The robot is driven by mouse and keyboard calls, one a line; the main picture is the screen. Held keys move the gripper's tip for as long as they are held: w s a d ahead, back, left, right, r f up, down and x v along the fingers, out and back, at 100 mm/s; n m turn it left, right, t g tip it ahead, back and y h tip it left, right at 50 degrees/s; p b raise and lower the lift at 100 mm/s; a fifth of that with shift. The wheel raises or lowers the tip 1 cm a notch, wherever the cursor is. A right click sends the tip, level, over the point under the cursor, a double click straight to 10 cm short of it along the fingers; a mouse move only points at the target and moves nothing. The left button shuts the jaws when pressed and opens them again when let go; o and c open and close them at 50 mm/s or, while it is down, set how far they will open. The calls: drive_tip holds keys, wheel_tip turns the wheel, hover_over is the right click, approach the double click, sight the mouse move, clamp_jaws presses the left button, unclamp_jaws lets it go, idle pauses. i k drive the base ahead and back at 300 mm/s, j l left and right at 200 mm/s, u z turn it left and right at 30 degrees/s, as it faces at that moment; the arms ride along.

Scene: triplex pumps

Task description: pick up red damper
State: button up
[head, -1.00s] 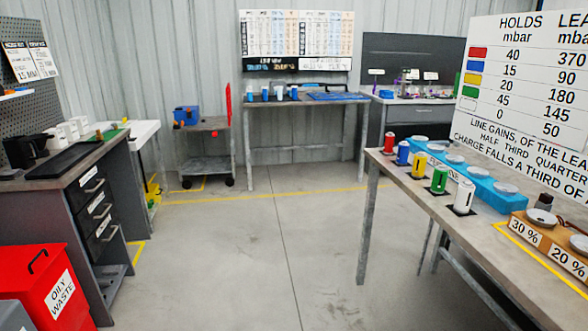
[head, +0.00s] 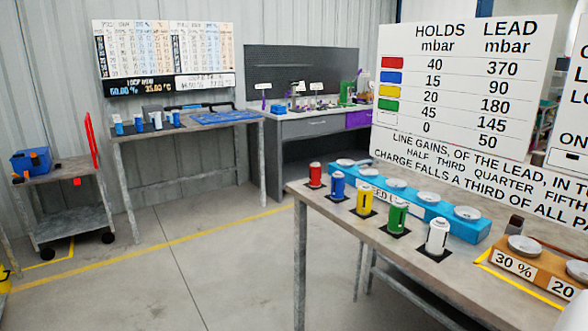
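The red damper (head: 315,175) is a small upright red cylinder with a pale top. It stands on a dark pad at the far left end of a row on the table (head: 392,244) at the right. Blue (head: 337,185), yellow (head: 364,200), green (head: 398,216) and white (head: 437,236) dampers stand in line beside it, running toward the near right. My gripper is not in view. A pale rounded shape at the lower right corner is cut off and I cannot tell what it is.
A blue block with round silver dishes (head: 430,207) lies behind the dampers. A wooden block marked 30 % (head: 535,262) sits at the right. A large sign (head: 455,85) stands behind. A cart (head: 65,200) is at the left. The floor (head: 215,265) before the table is clear.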

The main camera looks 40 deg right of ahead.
sight(315, 167)
drive_tip(key=i+z, duration=0.15)
drive_tip(key=i, duration=0.45)
drive_tip(key=i+j+z, duration=0.2)
drive_tip(key=i, duration=0.4)
drive_tip(key=i+j+z, duration=0.15)
drive_tip(key=i+z, duration=0.3)
drive_tip(key=i+j+z, duration=0.25)
drive_tip(key=z, duration=0.15)
drive_tip(key=i+j+z, duration=0.3)
drive_tip(key=z, duration=0.15)
drive_tip(key=i+j+z, duration=0.15)
drive_tip(key=j+z, duration=0.25)
drive_tip(key=j, duration=0.15)
drive_tip(key=i+j+z, duration=0.25)
drive_tip(key=j, duration=0.2)
drive_tip(key=j+z, duration=0.25)
drive_tip(key=j, duration=0.2)
drive_tip(key=i+j, duration=0.1)
drive_tip(key=i, duration=0.4)
